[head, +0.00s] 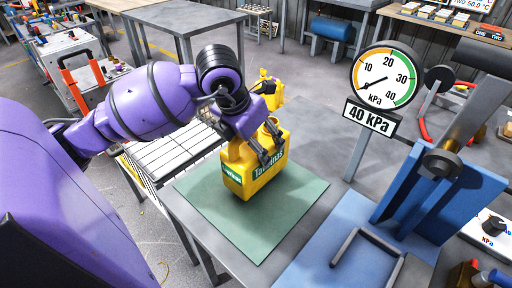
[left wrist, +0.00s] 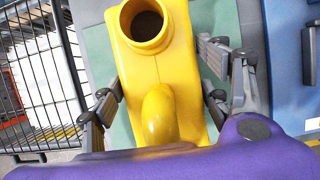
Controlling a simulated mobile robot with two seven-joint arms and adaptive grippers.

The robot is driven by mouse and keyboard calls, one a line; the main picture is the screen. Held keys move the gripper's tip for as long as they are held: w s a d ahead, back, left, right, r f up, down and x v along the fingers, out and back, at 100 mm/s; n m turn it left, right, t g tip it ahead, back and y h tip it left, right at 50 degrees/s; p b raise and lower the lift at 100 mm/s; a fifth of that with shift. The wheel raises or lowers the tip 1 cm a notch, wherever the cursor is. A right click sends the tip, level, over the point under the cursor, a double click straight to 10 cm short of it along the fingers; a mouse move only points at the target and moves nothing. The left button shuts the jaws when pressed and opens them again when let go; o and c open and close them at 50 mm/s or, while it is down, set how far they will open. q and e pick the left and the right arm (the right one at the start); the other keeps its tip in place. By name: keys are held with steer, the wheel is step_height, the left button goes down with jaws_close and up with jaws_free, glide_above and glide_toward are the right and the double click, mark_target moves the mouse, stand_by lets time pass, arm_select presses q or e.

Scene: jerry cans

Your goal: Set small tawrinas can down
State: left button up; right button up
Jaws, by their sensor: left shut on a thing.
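The yellow Tawrinas can (head: 262,178) has a green label and stands upright over the green mat (head: 295,207). Its base looks at or just above the mat; I cannot tell if it touches. My left gripper (head: 271,146) reaches down from above and is shut on the can near its top. In the left wrist view, the can's open round neck (left wrist: 148,24) and rounded handle (left wrist: 159,115) show between the gripper's two fingers. The can's upper part is partly hidden by the gripper in the head view. My right gripper is not in view.
Another yellow object (head: 272,92) shows behind my left gripper, partly hidden. A round kPa gauge (head: 384,77) with a "40 kPa" sign stands right of the mat. Blue and grey equipment (head: 425,195) stands farther right. A wire rack (head: 172,155) is left. The mat is bare around the can.

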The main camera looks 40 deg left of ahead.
arm_select(q)
steer(key=shift+f, duration=1.05)
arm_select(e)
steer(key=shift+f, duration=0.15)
arm_select(q)
steer(key=shift+f, duration=0.15)
steer(key=o, duration=1.4)
steer(key=shift+o, duration=1.1)
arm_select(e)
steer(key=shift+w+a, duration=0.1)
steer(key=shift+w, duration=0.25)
